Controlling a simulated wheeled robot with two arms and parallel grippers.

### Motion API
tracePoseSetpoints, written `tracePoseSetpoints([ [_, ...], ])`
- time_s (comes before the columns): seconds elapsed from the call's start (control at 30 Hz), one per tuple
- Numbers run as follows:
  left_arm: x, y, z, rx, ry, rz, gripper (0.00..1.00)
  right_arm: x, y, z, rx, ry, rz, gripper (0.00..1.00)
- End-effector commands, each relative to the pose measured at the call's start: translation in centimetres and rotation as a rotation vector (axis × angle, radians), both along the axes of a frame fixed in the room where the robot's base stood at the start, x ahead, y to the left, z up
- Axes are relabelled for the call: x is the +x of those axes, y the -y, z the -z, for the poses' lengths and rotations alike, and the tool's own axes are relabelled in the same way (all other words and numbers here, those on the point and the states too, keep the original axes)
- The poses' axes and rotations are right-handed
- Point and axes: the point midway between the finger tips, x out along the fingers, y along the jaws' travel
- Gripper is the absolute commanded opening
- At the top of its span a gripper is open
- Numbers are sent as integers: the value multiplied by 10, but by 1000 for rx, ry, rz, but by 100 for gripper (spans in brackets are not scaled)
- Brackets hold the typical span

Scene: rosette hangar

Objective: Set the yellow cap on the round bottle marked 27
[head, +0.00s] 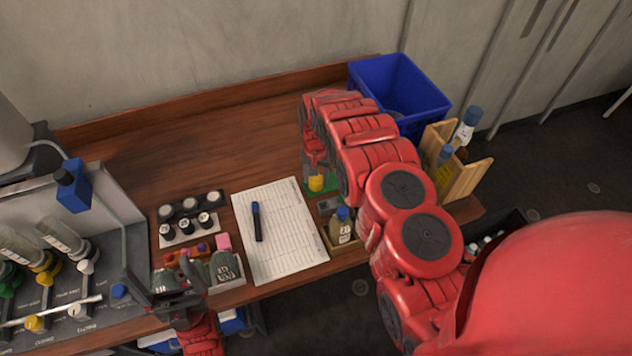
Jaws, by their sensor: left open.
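The yellow cap (316,184) is at a green pad on the table. My right gripper (317,170) reaches down over it with its fingers around or just above the cap; whether they grip it is unclear. A round bottle (341,227) with a white label stands in a small wooden tray (327,238) to the front right of the cap.
A paper sheet (285,245) with a blue marker (257,221) lies mid-table. Dark-capped vials (190,212) and a tray of dark bottles (224,266) stand left of it. A blue bin (402,88) and wooden rack (468,180) are right. The back left table is clear.

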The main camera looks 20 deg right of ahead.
Motion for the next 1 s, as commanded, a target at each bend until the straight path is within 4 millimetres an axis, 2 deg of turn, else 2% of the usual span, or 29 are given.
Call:
tracePoseSetpoints([
  [0.07, 0, 0, 0, 0, 0, 0, 94, 0, 0, 0, 0, 0, 0, 14],
  [0.37, 0, 0, 0, 0, 0, 0, 94, 0, 0, -1, 0, 0, 0, 14],
  [0.73, 0, 0, -6, 0, 0, 0, 94, 0, 0, -18, 0, 0, 0, 14],
  [1.0, 0, 0, -7, 0, 0, 0, 94, 0, 0, -20, 0, -1, 0, 14],
])
